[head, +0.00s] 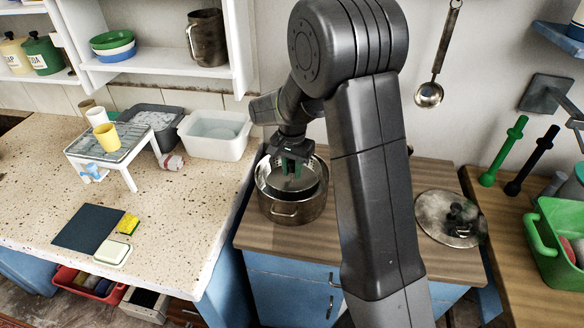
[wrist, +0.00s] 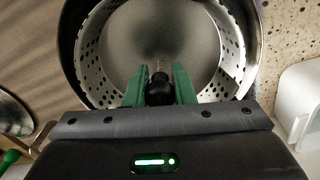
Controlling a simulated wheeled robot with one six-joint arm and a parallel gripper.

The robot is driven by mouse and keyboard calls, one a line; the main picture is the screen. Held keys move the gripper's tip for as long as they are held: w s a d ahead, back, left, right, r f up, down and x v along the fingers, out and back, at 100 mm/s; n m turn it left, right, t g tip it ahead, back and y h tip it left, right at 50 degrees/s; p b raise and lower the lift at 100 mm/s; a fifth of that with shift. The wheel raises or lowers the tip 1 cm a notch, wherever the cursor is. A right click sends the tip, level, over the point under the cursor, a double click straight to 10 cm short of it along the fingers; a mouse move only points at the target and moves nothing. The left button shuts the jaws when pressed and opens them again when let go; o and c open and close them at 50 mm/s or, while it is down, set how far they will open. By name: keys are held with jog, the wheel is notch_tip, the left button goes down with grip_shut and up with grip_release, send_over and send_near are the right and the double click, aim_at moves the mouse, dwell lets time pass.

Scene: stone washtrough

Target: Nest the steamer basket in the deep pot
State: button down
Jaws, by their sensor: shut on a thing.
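The deep pot (head: 291,213) is a metal pot on the wooden counter in the middle of the head view. The steamer basket (wrist: 232,62) has a perforated metal wall and a plain grey floor. It is within the pot's rim (wrist: 67,45) in the wrist view, upright or nearly so; I cannot tell whether it rests on the bottom. My gripper (head: 292,167) points down over the pot's opening. In the wrist view its green fingers (wrist: 160,82) are shut on the basket's black central knob (wrist: 159,92). My arm hides part of the counter right of the pot.
A round lid (head: 438,226) with a black knob lies on the counter to the right. A white basin (head: 214,143) stands left of the pot on the speckled worktop (head: 190,205). A ladle (head: 430,93) hangs on the wall behind.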

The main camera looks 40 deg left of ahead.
aim_at(292, 182)
jog(key=shift+f+b, duration=0.4)
jog(key=shift+f, duration=0.3)
jog(key=shift+f, duration=0.3)
jog(key=shift+f+b, duration=0.7)
jog(key=shift+f, duration=0.05)
jog(key=shift+f, duration=0.35)
dwell(0.6)
jog(key=c, duration=0.7)
grip_release()
jog(key=shift+o, duration=0.2)
jog(key=shift+r, duration=0.1)
